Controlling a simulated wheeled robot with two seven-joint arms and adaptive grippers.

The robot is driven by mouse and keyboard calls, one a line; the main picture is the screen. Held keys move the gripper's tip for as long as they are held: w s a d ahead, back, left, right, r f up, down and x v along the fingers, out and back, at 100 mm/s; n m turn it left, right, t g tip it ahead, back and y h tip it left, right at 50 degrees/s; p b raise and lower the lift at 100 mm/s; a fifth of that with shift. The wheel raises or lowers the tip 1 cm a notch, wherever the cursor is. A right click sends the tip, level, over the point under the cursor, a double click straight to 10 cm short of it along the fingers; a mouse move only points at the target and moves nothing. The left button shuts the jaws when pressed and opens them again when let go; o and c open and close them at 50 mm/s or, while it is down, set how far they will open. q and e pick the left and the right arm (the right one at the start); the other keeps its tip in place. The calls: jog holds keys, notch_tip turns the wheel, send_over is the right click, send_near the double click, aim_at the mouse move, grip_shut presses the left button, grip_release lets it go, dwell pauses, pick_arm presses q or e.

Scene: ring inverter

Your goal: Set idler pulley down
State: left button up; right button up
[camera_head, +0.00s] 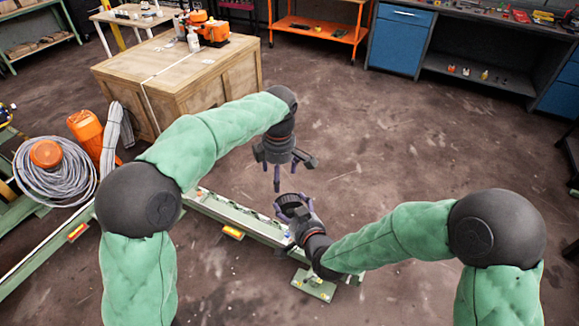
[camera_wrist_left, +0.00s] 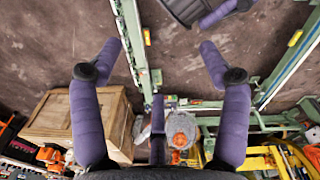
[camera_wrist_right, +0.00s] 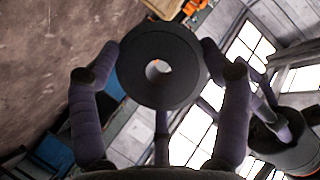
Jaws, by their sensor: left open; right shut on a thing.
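The idler pulley (camera_wrist_right: 160,66) is a dark disc with a round hole in its middle, held face-on between the fingers of my right gripper (camera_wrist_right: 161,60) in the right wrist view. In the head view the pulley (camera_head: 291,202) shows as a dark ring at the tip of my right gripper (camera_head: 294,212), above the green rail. My left gripper (camera_head: 279,184) hangs fingers-down just above and left of the pulley, open and empty. In the left wrist view its purple fingers (camera_wrist_left: 160,60) are spread apart, with part of the pulley and right gripper at the top edge.
A long green rail frame (camera_head: 240,220) runs along the floor under both grippers, with a green foot plate (camera_head: 314,285) at its near end. A wooden crate (camera_head: 180,75) stands at the back left, and a grey cable coil (camera_head: 55,172) lies at the left. The floor at right is clear.

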aim_at(290, 195)
jog(key=shift+r, duration=0.1)
pick_arm(q)
jog(key=s+d+r+n, duration=0.3)
jog(key=r, duration=0.2)
jog(key=shift+g, duration=0.4)
jog(key=f, duration=1.2)
jog(key=shift+s+a, duration=0.1)
jog(key=shift+s, duration=0.1)
jog(key=shift+r, duration=0.1)
grip_shut()
pick_arm(e)
jog(key=shift+w, duration=0.1)
jog(key=o, duration=1.7)
